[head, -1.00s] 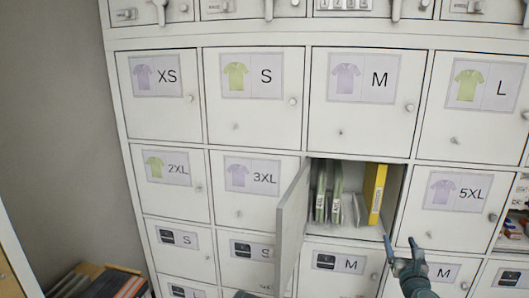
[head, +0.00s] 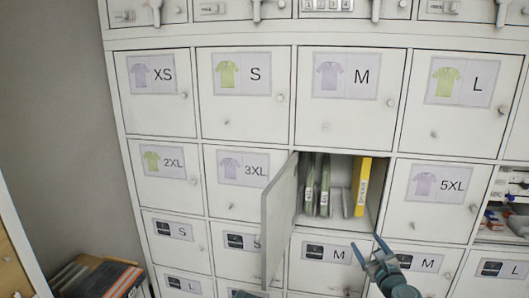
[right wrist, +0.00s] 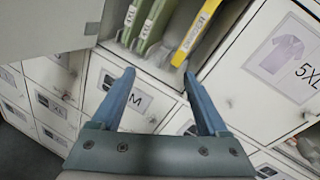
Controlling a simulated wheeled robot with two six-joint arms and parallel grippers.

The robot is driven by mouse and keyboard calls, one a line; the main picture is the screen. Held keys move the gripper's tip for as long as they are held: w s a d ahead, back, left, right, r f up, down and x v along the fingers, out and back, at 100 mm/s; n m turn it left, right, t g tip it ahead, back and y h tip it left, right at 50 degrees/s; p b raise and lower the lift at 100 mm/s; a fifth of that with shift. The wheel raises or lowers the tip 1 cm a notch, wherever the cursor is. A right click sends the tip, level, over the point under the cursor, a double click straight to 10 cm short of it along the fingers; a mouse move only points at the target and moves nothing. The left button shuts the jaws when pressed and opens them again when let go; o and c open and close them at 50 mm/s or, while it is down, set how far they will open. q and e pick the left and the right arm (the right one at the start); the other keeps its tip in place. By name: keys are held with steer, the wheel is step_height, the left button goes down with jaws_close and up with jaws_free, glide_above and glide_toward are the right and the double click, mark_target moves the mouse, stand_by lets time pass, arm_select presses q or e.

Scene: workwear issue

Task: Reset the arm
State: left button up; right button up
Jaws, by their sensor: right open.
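My right gripper (head: 364,250) is open and empty in front of the lockers, just below the open compartment. Its two blue fingers also show wide apart in the right wrist view (right wrist: 158,82), with nothing between them. The open compartment (head: 340,228) sits between the 3XL and 5XL doors, and its door (head: 279,222) is swung out to the left. Inside stand green packets (head: 310,185), pale items (head: 347,203) and a yellow binder-like item (head: 362,187). My left gripper is not in view.
Closed locker doors surround the compartment, such as the 5XL door (head: 436,200) and the M door (head: 350,87). A box of books or folders (head: 100,278) stands at the lower left. An open shelf with small items (head: 505,205) is at the right edge.

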steer(key=s+a+f+n+g+y, duration=0.2)
steer(key=a+f+n+g, duration=0.15)
steer(key=a+n, duration=0.4)
steer(key=s+a+f+n+g+y+b, duration=0.1)
steer(key=s+a+f+n+g+y, duration=0.15)
steer(key=a+f+n, duration=0.45)
steer(key=s+a+f+n+g+y, duration=0.25)
steer(key=a+n+g, duration=0.2)
steer(key=a, duration=0.45)
steer(key=s+f+n+g+h+b, duration=0.1)
steer(key=s+f+n+g+h, duration=0.6)
steer(key=s+n, duration=0.8)
step_height(320, 180, down, 3)
steer(key=shift+a+r+n+h, duration=0.2)
steer(key=shift+a+n+h, duration=0.35)
steer(key=shift+h, duration=0.45)
